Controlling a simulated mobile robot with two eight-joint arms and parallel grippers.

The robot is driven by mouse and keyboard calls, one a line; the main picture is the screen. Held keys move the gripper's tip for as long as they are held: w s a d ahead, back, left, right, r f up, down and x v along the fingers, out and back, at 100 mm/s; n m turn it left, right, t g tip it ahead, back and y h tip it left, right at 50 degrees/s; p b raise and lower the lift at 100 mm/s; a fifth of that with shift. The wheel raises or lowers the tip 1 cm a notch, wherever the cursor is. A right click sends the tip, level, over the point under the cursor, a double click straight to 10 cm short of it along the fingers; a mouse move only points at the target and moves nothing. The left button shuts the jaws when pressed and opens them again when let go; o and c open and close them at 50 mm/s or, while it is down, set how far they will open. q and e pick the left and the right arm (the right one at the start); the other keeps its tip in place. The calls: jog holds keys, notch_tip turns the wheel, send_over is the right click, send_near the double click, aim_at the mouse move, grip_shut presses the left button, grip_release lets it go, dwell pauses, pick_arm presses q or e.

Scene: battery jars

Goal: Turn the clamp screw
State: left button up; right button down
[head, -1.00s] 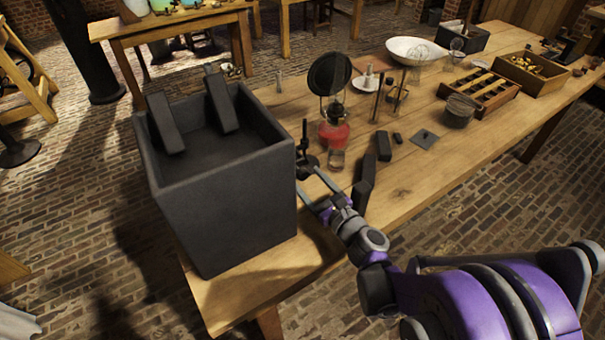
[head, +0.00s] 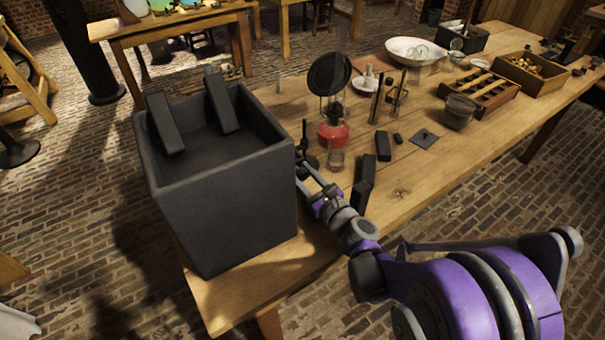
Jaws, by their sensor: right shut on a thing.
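A small dark upright piece (head: 304,136), seemingly the clamp screw, stands just right of the large dark box, at the tips of my right gripper. My right gripper (head: 306,163) reaches in from the lower right and is shut on it, low down. The jaws and the box's edge hide its lower part, so the exact grip is too small to see. My left gripper is not in view.
The large open dark box (head: 228,205) with two dark slabs stands close left of my gripper. A red lamp (head: 332,134) and dark blocks (head: 362,186) stand close right. Trays and a white bowl (head: 416,50) lie farther back. Bare wood shows at the front right.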

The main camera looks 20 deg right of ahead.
jog(key=shift+n, duration=1.6)
jog(key=shift+c, duration=2.2)
grip_release()
jog(key=s, duration=0.3)
jog(key=s+d, duration=0.1)
jog(key=s, duration=0.6)
jog(key=shift+s+d, duration=0.25)
jog(key=shift+s, duration=0.15)
